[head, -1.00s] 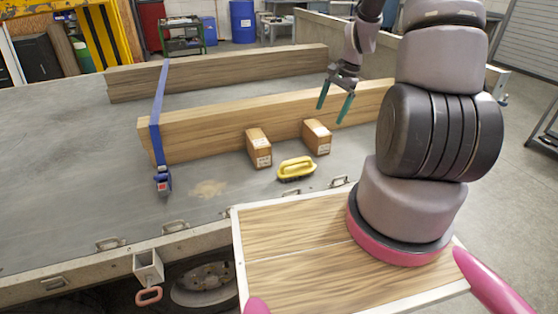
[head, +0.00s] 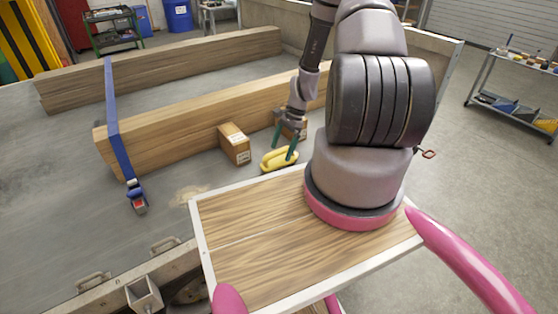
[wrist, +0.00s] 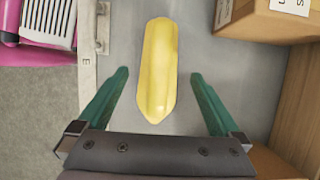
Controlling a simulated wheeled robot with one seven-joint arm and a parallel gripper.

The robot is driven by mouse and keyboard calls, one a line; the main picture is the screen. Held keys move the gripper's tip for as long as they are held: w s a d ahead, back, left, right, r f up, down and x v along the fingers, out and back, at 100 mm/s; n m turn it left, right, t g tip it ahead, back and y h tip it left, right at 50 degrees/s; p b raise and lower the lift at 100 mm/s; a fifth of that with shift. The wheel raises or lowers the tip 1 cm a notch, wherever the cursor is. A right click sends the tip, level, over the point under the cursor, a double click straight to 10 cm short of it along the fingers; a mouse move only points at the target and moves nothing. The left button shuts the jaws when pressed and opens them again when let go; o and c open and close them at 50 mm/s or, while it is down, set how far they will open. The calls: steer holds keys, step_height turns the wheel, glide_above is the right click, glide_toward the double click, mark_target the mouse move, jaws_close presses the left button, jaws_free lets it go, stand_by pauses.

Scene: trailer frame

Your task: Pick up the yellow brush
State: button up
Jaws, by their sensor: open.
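The yellow brush (head: 279,160) lies on the grey trailer bed, near the bed's edge and in front of the wooden blocks. My gripper (head: 284,148) is open above the brush, with a finger on either side in the wrist view (wrist: 158,80). The fingers look clear of the brush on both sides. The head view shows part of the brush behind a finger. The exact height of the fingertips above the bed is hard to tell.
A wooden block (head: 235,145) stands left of the brush; another block (wrist: 275,18) is close to the right finger in the wrist view. A long beam (head: 180,125) lies behind, with a blue strap (head: 118,130) over it.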

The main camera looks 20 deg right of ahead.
mark_target(277, 161)
steer(key=shift+a+x, duration=0.2)
steer(key=shift+x, duration=2.15)
steer(key=shift+s, duration=0.15)
steer(key=c, duration=1.5)
step_height(277, 161, up, 10)
steer(key=shift+r, duration=0.1)
